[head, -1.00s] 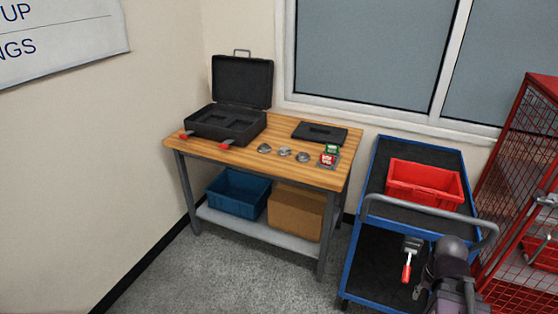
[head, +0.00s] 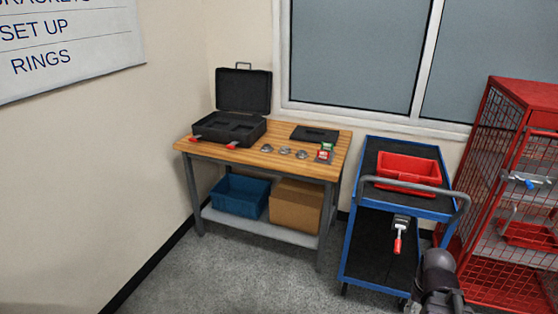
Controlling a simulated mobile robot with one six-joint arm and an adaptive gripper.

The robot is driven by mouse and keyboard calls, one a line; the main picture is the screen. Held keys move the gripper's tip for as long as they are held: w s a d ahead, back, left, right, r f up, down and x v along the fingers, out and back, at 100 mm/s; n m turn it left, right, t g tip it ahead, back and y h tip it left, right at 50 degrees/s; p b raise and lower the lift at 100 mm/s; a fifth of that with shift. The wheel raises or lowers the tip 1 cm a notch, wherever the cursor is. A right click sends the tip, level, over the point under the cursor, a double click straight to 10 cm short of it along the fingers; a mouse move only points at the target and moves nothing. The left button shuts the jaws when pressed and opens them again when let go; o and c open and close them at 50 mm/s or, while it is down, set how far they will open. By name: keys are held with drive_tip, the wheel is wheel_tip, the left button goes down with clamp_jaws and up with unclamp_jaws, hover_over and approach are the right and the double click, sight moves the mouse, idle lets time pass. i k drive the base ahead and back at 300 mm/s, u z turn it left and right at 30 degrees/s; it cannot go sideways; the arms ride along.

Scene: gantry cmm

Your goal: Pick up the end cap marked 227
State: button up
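Three small round grey metal pieces sit in a row on the wooden bench top (head: 240,158): a left one (head: 267,149), a middle one (head: 285,151) and a right one (head: 302,154). They look like end caps, but they are too small for any number to be read, so I cannot tell which is marked 227. My gripper's fingers do not show. Only a dark part of my arm is in view at the lower right, in front of the trolley and well apart from the bench.
An open black case (head: 240,105) stands on the bench's left, a dark flat tray (head: 314,134) behind the pieces, and a small red and green item (head: 324,152) to their right. A blue trolley (head: 350,232) with a red bin (head: 408,170) and a red cage (head: 522,95) stand right. Carpet is clear in front.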

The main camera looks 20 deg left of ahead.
sight(284, 149)
drive_tip(key=k, duration=0.35)
drive_tip(key=u, duration=0.5)
drive_tip(key=i, duration=0.6)
drive_tip(key=u, duration=0.95)
drive_tip(key=i, duration=1.35)
drive_tip(key=z, duration=0.4)
drive_tip(key=i, duration=0.95)
drive_tip(key=z, duration=0.55)
